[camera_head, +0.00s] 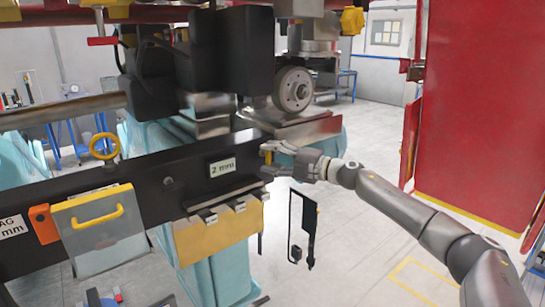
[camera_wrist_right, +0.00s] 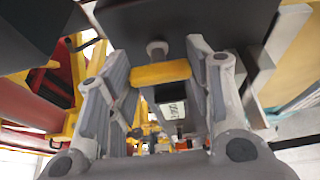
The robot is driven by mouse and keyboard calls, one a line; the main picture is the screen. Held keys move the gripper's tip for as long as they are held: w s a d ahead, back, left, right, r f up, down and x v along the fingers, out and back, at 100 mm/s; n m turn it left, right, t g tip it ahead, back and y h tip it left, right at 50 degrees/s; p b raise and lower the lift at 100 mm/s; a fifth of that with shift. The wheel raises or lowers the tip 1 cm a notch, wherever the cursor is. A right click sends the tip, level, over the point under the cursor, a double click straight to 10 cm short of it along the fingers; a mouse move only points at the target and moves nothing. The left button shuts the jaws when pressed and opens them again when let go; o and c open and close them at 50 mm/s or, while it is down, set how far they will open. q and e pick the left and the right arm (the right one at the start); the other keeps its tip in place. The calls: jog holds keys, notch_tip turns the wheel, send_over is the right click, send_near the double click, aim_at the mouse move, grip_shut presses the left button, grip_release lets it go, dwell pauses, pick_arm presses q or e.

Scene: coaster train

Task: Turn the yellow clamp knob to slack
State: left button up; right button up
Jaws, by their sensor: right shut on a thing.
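The yellow clamp knob (camera_head: 267,156) is a small yellow bar at the right end of the dark rail, largely hidden by my right gripper (camera_head: 272,161) in the head view. In the right wrist view the knob (camera_wrist_right: 160,73) lies crosswise between the two grey fingers of my right gripper (camera_wrist_right: 160,62). The fingers are shut on it, one at each end. A grey round stem shows just beyond the knob. My left gripper is not in view.
The dark rail (camera_head: 150,172) carries a "2 mm" label (camera_head: 222,168), a yellow ring (camera_head: 104,146) and a grey folder-like holder (camera_head: 98,232). A yellow block (camera_head: 218,235) hangs below it.

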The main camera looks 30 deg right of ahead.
jog(key=shift+f, duration=0.1)
dwell(0.3)
jog(key=o, duration=0.9)
jog(key=shift+o, duration=0.6)
jog(key=shift+s, duration=0.1)
jog(key=v, duration=0.7)
jog(key=shift+s+d, duration=0.1)
jog(key=shift+s, duration=0.1)
